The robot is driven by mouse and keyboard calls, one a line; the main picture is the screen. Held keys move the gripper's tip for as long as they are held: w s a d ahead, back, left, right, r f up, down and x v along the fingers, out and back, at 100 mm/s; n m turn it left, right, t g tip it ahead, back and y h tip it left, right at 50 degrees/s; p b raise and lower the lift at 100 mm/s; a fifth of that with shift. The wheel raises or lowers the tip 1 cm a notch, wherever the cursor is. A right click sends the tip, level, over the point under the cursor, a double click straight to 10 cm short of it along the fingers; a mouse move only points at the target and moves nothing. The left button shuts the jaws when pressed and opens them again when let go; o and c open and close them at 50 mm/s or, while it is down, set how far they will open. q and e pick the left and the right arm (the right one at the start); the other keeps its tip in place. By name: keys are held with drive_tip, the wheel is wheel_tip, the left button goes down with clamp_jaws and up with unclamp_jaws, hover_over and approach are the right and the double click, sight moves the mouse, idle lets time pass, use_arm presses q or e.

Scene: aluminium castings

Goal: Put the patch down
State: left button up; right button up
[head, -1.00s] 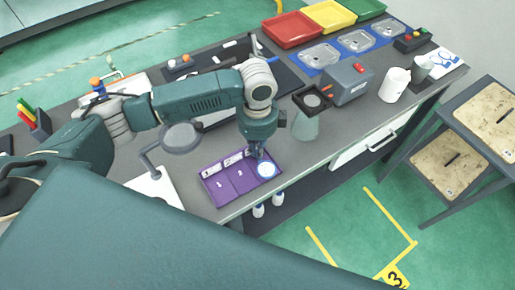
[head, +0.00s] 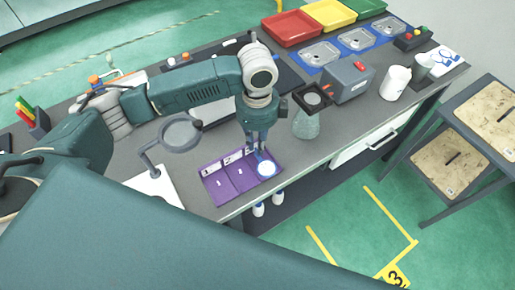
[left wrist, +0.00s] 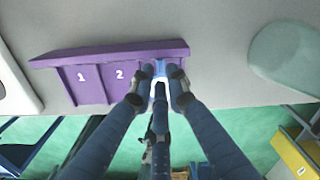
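The patch (head: 266,168) appears as a round white disc with a blue edge, lying in the right-hand compartment of the purple tray (head: 215,188). My left gripper (head: 257,150) points down just above it, at the back of that compartment. In the left wrist view the left fingertips (left wrist: 160,74) stand apart, with blue and white showing between them; they partly hide that compartment. The tray's compartments marked 1 and 2 (left wrist: 90,82) look flat and empty there. My right gripper is not in view.
A glass flask (head: 307,125) stands right of the tray, near a grey box (head: 349,84). A round magnifier lamp (head: 180,134) stands left of my gripper. Red (head: 291,29), yellow and green trays are at the back. The tray lies near the bench's front edge.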

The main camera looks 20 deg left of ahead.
use_arm(q)
wheel_tip(320, 180, up, 9)
drive_tip(key=b, duration=0.1)
idle(0.7)
